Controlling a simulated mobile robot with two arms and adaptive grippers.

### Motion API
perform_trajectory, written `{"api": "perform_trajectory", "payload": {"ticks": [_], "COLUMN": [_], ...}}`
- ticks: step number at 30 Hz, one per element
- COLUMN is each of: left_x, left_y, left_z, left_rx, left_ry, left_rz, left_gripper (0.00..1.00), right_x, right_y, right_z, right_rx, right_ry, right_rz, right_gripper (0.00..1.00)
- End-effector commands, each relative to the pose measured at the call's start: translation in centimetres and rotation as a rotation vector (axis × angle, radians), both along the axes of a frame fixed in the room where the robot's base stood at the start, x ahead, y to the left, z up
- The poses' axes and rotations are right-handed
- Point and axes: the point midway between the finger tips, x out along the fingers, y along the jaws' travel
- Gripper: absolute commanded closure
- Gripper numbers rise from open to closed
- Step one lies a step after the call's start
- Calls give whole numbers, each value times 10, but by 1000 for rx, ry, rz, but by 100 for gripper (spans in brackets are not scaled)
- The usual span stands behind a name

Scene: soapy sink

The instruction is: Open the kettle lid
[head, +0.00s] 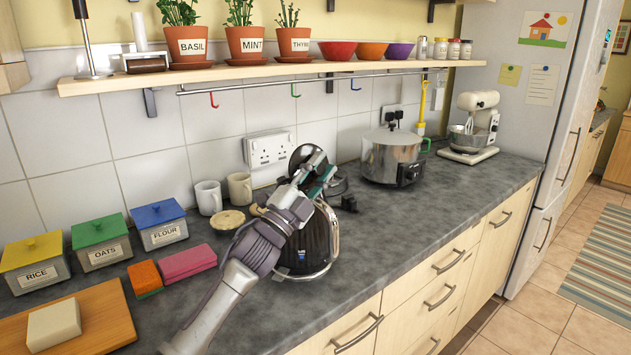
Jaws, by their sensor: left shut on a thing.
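The kettle (318,244) is black with a shiny metal rim and handle and stands on the counter in the middle of the head view. A round dark lid (303,153) with a bright edge stands tilted up above the kettle's top, behind my gripper. My left gripper (320,176) is over the top of the kettle, its fingers shut at the lid's edge. The fingers and wrist hide the kettle's opening, the hinge and part of the lid. My right gripper is not in view.
Two mugs (208,198) and a small tan-topped dish (227,219) stand left of the kettle. A steel pot cooker (392,157) stands to its right. Pink (188,263) and orange (145,277) sponges lie near my arm. The right-hand counter front is clear.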

Motion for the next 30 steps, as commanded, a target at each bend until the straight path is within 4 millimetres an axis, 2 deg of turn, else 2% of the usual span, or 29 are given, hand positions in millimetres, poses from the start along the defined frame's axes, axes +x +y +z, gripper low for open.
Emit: {"api": "perform_trajectory", "payload": {"ticks": [1, 9, 28, 29, 30], "left_x": [-1, -5, -7, -7, -7], "left_y": [0, -4, -5, -5, -5], "left_z": [-6, -7, -6, -6, -6], "left_rx": [18, 90, 114, 114, 114], "left_ry": [-23, -120, -153, -153, -153], "left_rz": [0, 0, 0, 0, 0], "left_gripper": [100, 100, 100, 67, 60], "right_x": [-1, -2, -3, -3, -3], "right_y": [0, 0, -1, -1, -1], "right_z": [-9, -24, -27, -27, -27], "right_rx": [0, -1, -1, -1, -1], "right_ry": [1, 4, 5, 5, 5], "right_rz": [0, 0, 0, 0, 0], "right_gripper": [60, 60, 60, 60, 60]}}
